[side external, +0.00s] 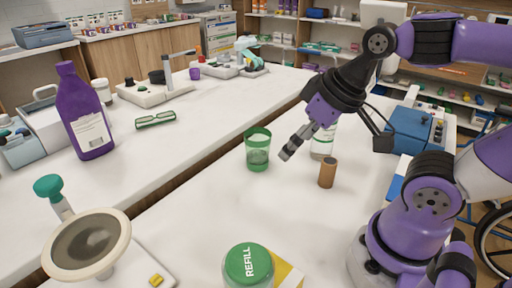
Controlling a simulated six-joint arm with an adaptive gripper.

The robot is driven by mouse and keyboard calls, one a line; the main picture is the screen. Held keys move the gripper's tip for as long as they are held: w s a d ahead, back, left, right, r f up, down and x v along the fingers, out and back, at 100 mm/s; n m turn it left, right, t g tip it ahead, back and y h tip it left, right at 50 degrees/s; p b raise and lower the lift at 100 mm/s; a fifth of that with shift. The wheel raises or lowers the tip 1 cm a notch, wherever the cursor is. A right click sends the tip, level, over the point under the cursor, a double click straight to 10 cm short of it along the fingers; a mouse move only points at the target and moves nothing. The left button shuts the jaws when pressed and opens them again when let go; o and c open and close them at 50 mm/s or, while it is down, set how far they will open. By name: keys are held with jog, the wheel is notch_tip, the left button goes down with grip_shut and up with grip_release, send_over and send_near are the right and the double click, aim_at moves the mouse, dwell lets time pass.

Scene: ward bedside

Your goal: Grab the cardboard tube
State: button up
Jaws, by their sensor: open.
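The cardboard tube (327,173) is a short brown cylinder standing upright on the white table, right of the picture's middle. My gripper (287,153) is to the left of the tube and a little higher in the picture, apart from it. Its fingers point down and left, toward the green cup. The gripper is open and I see nothing held in it. The exact gap between the fingers is hard to make out at this angle.
A green see-through cup (257,150) stands just left of my gripper. A clear bottle (323,142) stands behind the tube. A green-lidded REFILL container (248,266) is at the front. A purple bottle (86,115) stands at left. The white table (200,220) is bare front left of the tube.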

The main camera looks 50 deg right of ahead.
jog(key=m+g, duration=0.2)
jog(key=g, duration=0.3)
send_over(330, 161)
jog(key=f, duration=0.5)
jog(key=shift+a+f, duration=0.15)
jog(key=shift+a, duration=0.05)
jog(key=shift+g, duration=0.3)
jog(key=f, duration=0.4)
jog(key=shift+s+d+f, duration=0.2)
jog(key=shift+d+f, duration=0.05)
jog(key=shift+f, duration=0.15)
jog(key=f, duration=0.5)
jog(key=shift+w+f, duration=0.25)
jog(key=shift+f, duration=0.15)
jog(key=c, duration=1)
